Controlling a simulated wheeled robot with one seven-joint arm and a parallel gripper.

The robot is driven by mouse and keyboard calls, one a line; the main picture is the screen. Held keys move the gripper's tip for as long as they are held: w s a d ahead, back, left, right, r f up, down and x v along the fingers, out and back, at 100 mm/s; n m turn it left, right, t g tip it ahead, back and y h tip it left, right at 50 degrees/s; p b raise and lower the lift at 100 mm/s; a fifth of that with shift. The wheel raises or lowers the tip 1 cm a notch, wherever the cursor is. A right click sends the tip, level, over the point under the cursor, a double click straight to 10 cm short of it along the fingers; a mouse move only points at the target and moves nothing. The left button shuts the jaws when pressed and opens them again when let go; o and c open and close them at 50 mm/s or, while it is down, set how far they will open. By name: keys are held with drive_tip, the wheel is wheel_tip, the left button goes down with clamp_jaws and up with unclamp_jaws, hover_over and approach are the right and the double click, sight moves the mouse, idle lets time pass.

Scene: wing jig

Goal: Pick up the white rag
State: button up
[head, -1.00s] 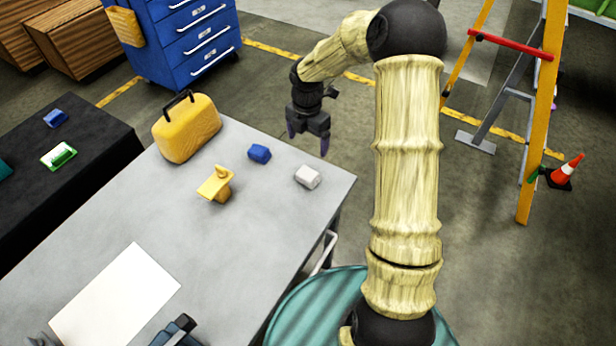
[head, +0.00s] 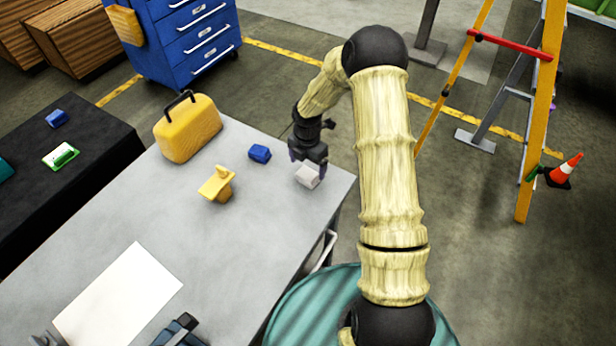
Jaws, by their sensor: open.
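The white rag (head: 306,177) is a small folded, block-like bundle on the grey table (head: 235,260), near its right edge. My gripper (head: 308,168) is open and points down, right at the rag. Its fingers appear on either side of the rag's far part and partly cover it. I cannot tell whether they touch it.
A blue block-like bundle (head: 260,153) lies just left of the rag. A yellow object (head: 217,185) and a yellow case (head: 187,128) with a black handle stand further left. A white sheet (head: 118,300) lies at the front. The table between them is clear.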

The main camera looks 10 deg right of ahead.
sight(308, 174)
drive_tip(key=shift+f+p, duration=0.7)
drive_tip(key=shift+f, duration=1.9)
drive_tip(key=shift+s, duration=0.1)
drive_tip(key=c, duration=1.1)
